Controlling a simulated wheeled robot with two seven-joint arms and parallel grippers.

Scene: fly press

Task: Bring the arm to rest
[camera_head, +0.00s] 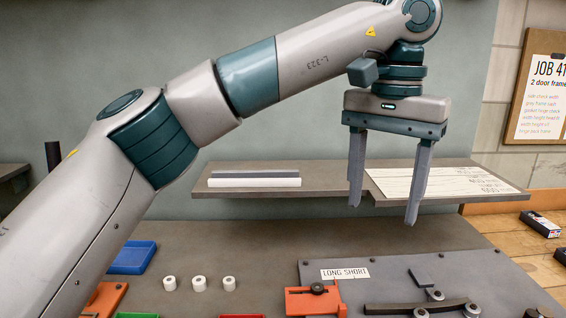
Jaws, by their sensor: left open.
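My left arm comes in from the left and reaches across the picture to the upper right. My left gripper (384,214) hangs from it with its two fingers pointing down, open and empty. The fingers are in front of the grey shelf (330,183) in the picture and above the bench plate (400,265). Nothing is between the fingers. My right gripper is not in view.
Below are an orange block (313,302), a curved dark bar (415,307), a "LONG SHORT" label (345,273) and white cylinders (199,283). A blue tray (132,257) is at left. The shelf holds a white bar (255,183) and a printed sheet (445,184). A job board (540,85) hangs at right.

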